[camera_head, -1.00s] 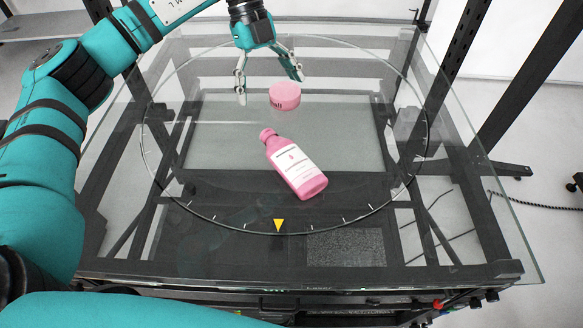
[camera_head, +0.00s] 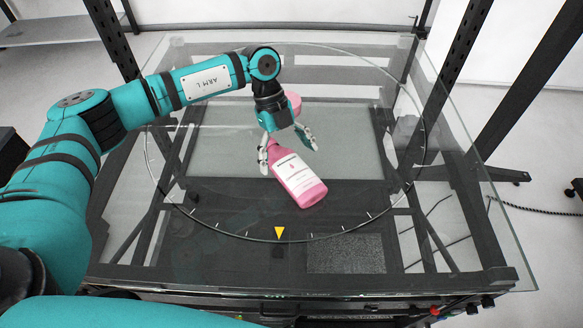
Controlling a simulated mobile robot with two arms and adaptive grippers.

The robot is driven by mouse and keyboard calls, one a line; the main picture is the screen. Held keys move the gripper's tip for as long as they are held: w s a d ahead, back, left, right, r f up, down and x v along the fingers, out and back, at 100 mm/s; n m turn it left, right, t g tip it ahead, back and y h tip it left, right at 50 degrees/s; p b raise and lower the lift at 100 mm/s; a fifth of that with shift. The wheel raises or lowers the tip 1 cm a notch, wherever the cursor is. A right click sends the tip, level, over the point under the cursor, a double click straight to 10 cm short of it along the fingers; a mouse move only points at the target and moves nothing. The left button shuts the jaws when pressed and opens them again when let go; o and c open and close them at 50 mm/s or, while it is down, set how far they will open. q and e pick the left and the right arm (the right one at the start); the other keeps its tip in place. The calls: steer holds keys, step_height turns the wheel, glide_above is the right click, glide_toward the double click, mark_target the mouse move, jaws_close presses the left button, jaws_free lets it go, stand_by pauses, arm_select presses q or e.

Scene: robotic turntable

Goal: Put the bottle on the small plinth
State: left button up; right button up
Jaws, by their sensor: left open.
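The pink bottle (camera_head: 299,181) with a white label lies on its side on the glass turntable (camera_head: 235,215), its neck pointing up and left in the picture. My left gripper (camera_head: 289,158) is open, with its two fingers on either side of the bottle's upper part. I cannot tell whether the fingers touch it. The small pink plinth (camera_head: 294,103) stands behind the gripper and is mostly hidden by it. My right gripper is not in view.
A yellow triangle marker (camera_head: 279,232) sits at the front of the turntable's ring. Dark frame posts (camera_head: 465,60) rise at the back right. The glass around the bottle is clear.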

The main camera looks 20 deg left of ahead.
mark_target(290, 164)
arm_select(q)
steer(key=shift+x, duration=1.75)
steer(key=c, duration=1.6)
